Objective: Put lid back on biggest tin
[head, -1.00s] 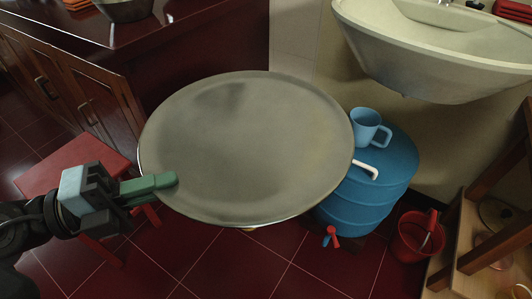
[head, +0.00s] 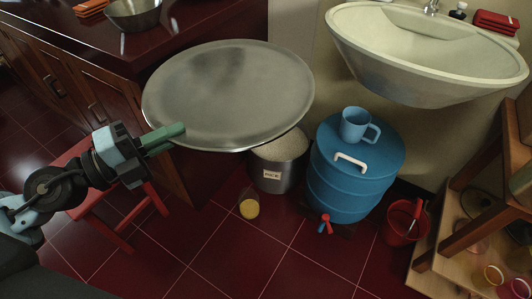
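A large round grey metal lid (head: 228,95) is in the air in the head view, left of the middle. My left gripper (head: 168,138) is at its lower left edge, with the green fingers closed on the rim. A metal tin labelled "RICE" (head: 271,180) stands on the floor beyond the lid. It is open and filled with pale rice (head: 284,146). The lid hides the tin's upper left part and looks nearer to the camera, apart from the tin. My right gripper is not in view.
A blue drum (head: 350,188) with a blue mug (head: 355,124) on top stands right of the tin. A small yellow-filled glass (head: 249,206) is on the floor before it. A red stool (head: 88,195), red bucket (head: 403,225) and basin (head: 425,60) are around.

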